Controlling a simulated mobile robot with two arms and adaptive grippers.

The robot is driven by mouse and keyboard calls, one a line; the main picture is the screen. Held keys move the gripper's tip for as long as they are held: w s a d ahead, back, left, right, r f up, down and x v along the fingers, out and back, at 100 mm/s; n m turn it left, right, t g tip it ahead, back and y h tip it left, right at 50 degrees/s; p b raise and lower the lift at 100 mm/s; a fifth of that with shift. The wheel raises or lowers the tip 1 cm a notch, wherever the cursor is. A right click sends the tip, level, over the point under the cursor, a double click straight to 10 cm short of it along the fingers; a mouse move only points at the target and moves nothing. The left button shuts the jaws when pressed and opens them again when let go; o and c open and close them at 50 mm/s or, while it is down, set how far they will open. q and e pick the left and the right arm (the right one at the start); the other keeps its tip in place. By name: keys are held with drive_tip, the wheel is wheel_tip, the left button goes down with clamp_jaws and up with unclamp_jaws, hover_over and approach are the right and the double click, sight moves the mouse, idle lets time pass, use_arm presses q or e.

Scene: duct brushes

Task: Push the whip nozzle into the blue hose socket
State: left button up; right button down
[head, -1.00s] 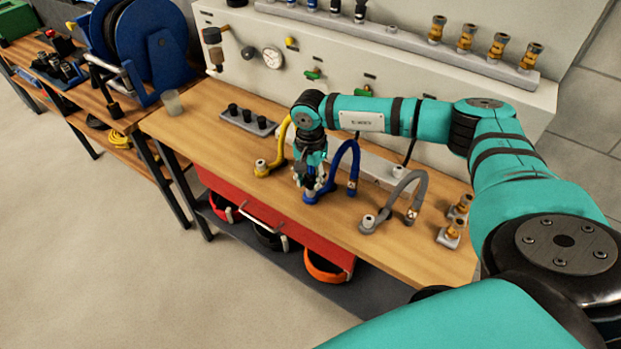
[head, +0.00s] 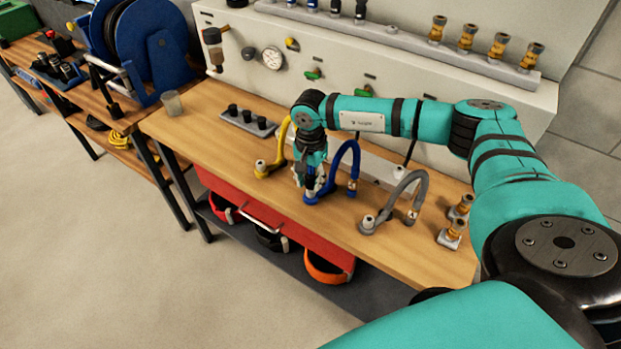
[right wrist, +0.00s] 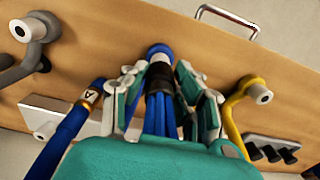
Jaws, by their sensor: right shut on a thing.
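The blue hose (head: 351,152) arches up from the wooden bench. Its socket end (head: 310,199) shows just below my right gripper (head: 311,184). In the right wrist view, my right gripper (right wrist: 166,84) is shut on the whip nozzle, which has a dark collar (right wrist: 160,76) and blue strands (right wrist: 158,115). The nozzle lines up with the blue socket (right wrist: 158,50) and appears to meet it. The contact is partly hidden, so I cannot tell how deep it sits. My left gripper is not in view.
A yellow hose (head: 276,150) stands left of the blue one and a grey hose (head: 400,196) right of it. Brass fittings (head: 452,235) stand at the bench's right end. A rack with black pegs (head: 248,120) lies behind left. The bench's front is clear.

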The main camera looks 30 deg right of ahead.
drive_tip(key=shift+f+b, duration=0.45)
drive_tip(key=shift+f, duration=0.1)
drive_tip(key=c, duration=0.9)
unclamp_jaws()
drive_tip(key=shift+c, duration=0.2)
drive_tip(key=shift+r, duration=0.1)
drive_tip(key=shift+r, duration=0.15)
wheel_tip(320, 180, up, 12)
drive_tip(key=shift+f, duration=0.15)
drive_tip(key=shift+f, duration=0.1)
